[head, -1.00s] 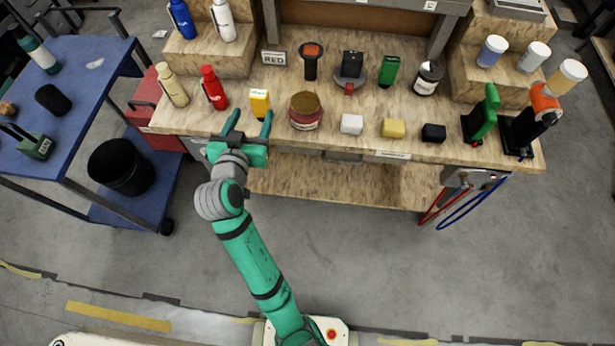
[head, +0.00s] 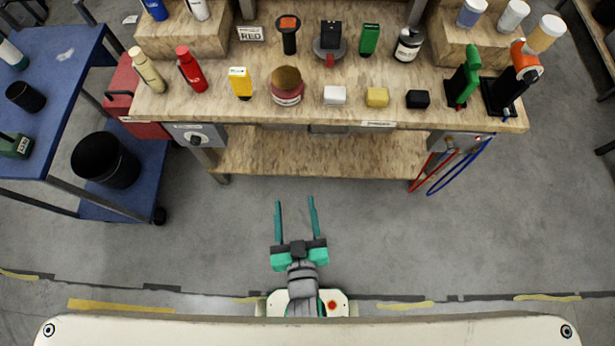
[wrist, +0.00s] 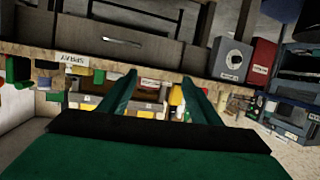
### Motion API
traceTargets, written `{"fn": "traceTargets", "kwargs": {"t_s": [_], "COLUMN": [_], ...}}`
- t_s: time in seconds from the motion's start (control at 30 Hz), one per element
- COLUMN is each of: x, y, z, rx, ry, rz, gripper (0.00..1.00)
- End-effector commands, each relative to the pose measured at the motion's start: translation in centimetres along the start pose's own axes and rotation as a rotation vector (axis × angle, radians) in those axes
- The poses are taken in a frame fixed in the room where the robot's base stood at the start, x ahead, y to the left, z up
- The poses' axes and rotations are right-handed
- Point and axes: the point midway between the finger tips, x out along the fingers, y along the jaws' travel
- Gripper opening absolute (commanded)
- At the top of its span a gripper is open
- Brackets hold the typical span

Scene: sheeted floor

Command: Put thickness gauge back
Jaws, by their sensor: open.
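A small yellow handheld device (head: 240,83) with a pale top stands on the workbench near its front edge, left of a red jar with a brown lid. A similar green device (head: 369,39) stands further back, right of centre. I cannot tell for sure which of these is the thickness gauge. My gripper (head: 295,205) is over the floor in front of the bench, well apart from both devices. Its two long green fingers are spread and parallel, with nothing between them. The fingers also show in the wrist view (wrist: 158,92), pointing toward the bench.
The wooden workbench (head: 320,159) holds a red bottle (head: 191,69), the red jar (head: 287,86), white, yellow and black blocks, and an orange-black tool (head: 512,82) at the right. A blue cart (head: 72,80) with a black bin (head: 105,160) stands left. Grey floor before the bench is clear.

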Motion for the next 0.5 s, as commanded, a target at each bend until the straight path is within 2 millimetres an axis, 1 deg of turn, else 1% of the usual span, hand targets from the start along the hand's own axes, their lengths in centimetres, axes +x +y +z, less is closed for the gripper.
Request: {"fn": "traceTargets", "kwargs": {"t_s": [0.03,0.1,0.2,0.33,0.4,0.5], "x": [-1.9,-4.1,-6.9,-9.4,-10.2,-10.8], "y": [0.5,0.9,1.4,1.9,1.8,1.9], "z": [0.5,0.6,0.4,-0.1,-0.3,-0.5], "rx": [0.015,0.032,0.055,0.076,0.084,0.088], "ry": [-0.005,0.003,0.017,0.033,0.039,0.045], "rz": [0.016,0.035,0.064,0.1,0.112,0.122], "gripper": [0.58,0.58,0.58,0.58,0.58,0.58]}}
